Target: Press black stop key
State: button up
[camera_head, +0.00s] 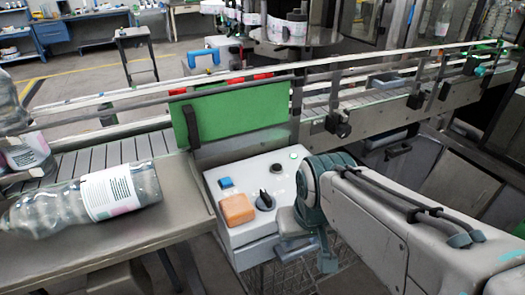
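A white control box (246,232) stands in front of the conveyor. On its top panel are a small black round key (277,169), a black rotary knob (264,201), a blue square key (226,183) and a small green-lit round button (293,155). An orange block (237,209) lies on the panel's front left and covers what is under it. My gripper (306,238) is at the right edge of the box, right of the knob and apart from the black round key. My wrist hides part of it and the panel's right side; its opening cannot be made out.
A clear bottle (122,193) lies on its side on the grey table (60,264) at left, with another bottle (25,150) behind it. A green panel (236,112) rises behind the box. Conveyor rails (400,62) run across behind. Space above the panel's left is free.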

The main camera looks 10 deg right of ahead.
jog(key=shift+s, duration=0.1)
jog(key=shift+d, duration=0.1)
grip_shut()
dwell(1.5)
